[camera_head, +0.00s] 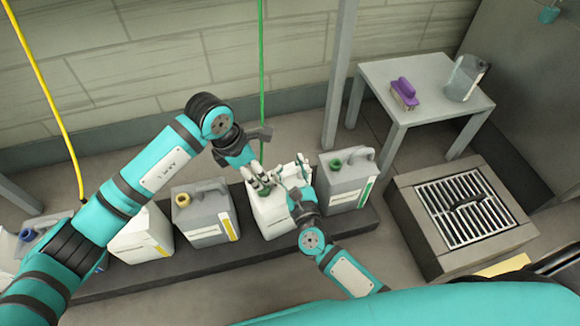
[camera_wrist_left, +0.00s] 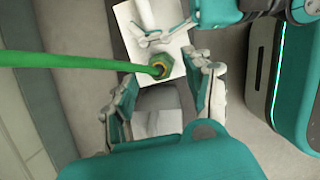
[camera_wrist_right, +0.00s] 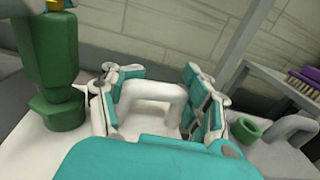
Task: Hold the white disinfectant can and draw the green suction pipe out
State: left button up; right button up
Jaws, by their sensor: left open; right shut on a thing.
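The white can (camera_head: 272,216) stands in the row on the dark low platform. The green suction pipe (camera_head: 262,75) hangs from above and runs down into the can's opening. In the left wrist view the pipe (camera_wrist_left: 80,61) ends in a green and brass fitting (camera_wrist_left: 160,67) at the can's top. My left gripper (camera_head: 262,182) is open close to this fitting, with its fingers (camera_wrist_left: 165,95) spread to either side. My right gripper (camera_wrist_right: 155,100) is shut on the white can's handle (camera_wrist_right: 155,90). A green fitting (camera_wrist_right: 58,112) stands left of it in the right wrist view.
A grey can with a yellow cap (camera_head: 205,216) and a grey can with a green cap (camera_head: 345,185) flank the white can. A yellow hose (camera_head: 45,90) hangs at left. A table (camera_head: 430,72) holds a purple brush (camera_head: 404,93) and a clear jug (camera_head: 464,78).

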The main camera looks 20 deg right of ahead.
pick_arm(q)
jog(key=shift+x, duration=1.7)
grip_shut()
notch_tip(320, 180, up, 22)
dwell(3.7)
dwell(0.4)
jog(key=shift+r, duration=1.95)
